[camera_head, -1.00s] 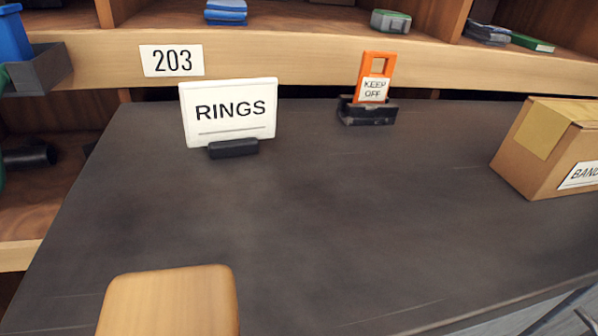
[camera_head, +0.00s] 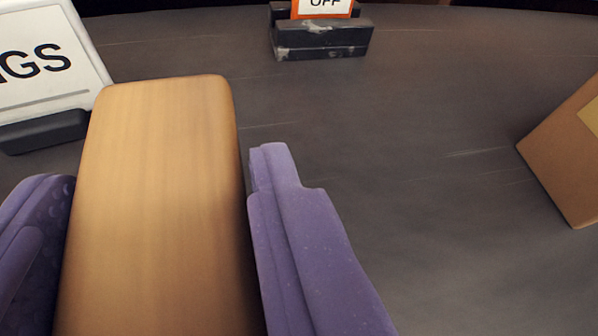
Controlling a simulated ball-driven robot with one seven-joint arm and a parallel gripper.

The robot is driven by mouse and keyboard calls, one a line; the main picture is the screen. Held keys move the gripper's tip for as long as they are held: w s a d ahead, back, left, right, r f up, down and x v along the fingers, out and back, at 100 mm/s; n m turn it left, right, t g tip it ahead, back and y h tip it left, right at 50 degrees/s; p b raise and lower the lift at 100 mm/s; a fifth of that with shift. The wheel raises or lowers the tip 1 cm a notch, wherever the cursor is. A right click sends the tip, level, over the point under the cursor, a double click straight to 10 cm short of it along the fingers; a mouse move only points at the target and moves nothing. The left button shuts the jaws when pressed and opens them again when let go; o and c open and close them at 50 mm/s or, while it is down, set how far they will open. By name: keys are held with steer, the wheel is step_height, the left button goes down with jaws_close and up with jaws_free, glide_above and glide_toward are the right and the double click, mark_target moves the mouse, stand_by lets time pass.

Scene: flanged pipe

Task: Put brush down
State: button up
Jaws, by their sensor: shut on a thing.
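The brush (camera_head: 155,190) shows as a broad wooden block with rounded corners, at the left of the view, reaching up from the bottom edge. My gripper (camera_head: 160,210) has purple fingers, one on each side of the block, and is shut on it. Only the wooden part shows; any bristles are hidden. The dark worktop (camera_head: 430,180) lies beyond and below. I cannot tell whether the brush touches it.
A white RINGS sign (camera_head: 45,65) in a black foot stands at the upper left, close to the brush. A black holder (camera_head: 320,38) with an orange tag is at the top. A cardboard box (camera_head: 570,160) is at the right. The worktop's middle is clear.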

mark_target(199, 288)
steer(key=shift+d+f+b, duration=0.1)
steer(key=shift+f+b, duration=0.7)
steer(key=shift+f, duration=0.9)
steer(key=shift+w+f, duration=0.1)
steer(key=shift+f, duration=0.1)
steer(key=o, duration=1.3)
steer(key=shift+c, duration=0.2)
steer(key=shift+r, duration=0.15)
